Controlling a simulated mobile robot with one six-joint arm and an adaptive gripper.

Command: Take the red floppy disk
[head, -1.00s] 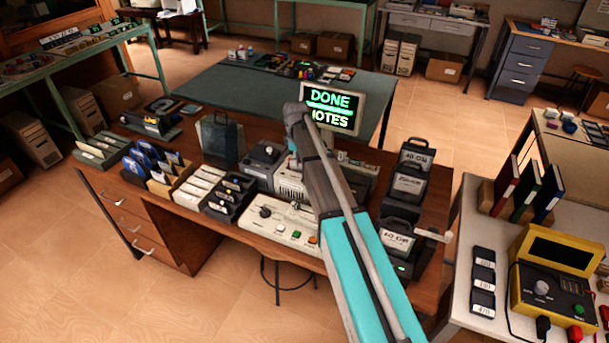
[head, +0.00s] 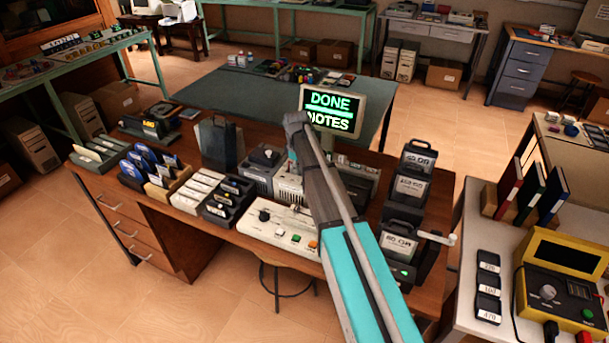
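I cannot make out a red floppy disk in the head view. Blue floppy disks (head: 143,163) stand in a holder at the left of the wooden desk (head: 190,238). My arm reaches from the bottom edge over the desk. Its wrist is in front of the grey machine, just below and left of the monitor. My gripper (head: 293,166) points down there and is small and partly hidden by the arm, so its fingers cannot be told apart. I see nothing clearly held.
A monitor (head: 333,109) reading "DONE NOTES" stands behind my arm. A white control panel (head: 278,228), card trays (head: 198,190) and dark labelled cases (head: 410,188) crowd the desk. A yellow device (head: 560,275) sits on the right table. Open floor lies front left.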

